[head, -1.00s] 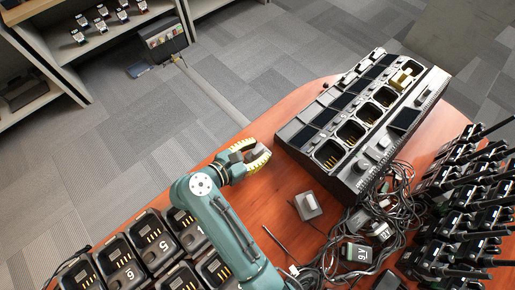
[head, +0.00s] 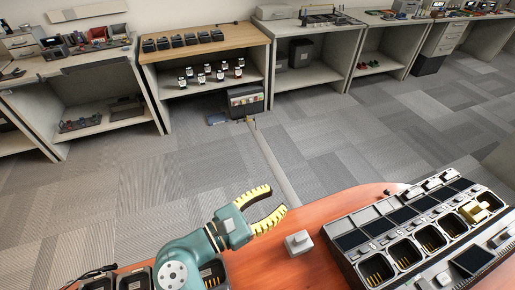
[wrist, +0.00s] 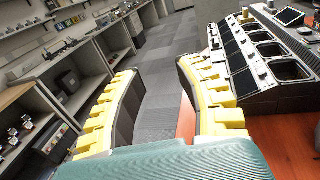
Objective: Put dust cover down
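My gripper (head: 274,199) shows in the head view at the far edge of the wooden table, its yellow-padded fingers apart. In the wrist view the gap between the fingertips (wrist: 157,72) is empty, with carpet behind it. A small pale grey block with a raised top (head: 298,243) sits on the table just right of my gripper, apart from it. It may be the dust cover, but I cannot tell for sure. It is not visible in the wrist view.
A multi-bay radio charger (head: 415,235) stands on the table (head: 325,262) at right; one bay holds a yellowish piece (head: 476,212). Several single chargers (head: 140,279) are at lower left. Beyond the carpet, a wooden-topped shelf (head: 205,42) and a dark box (head: 246,99) stand by the wall.

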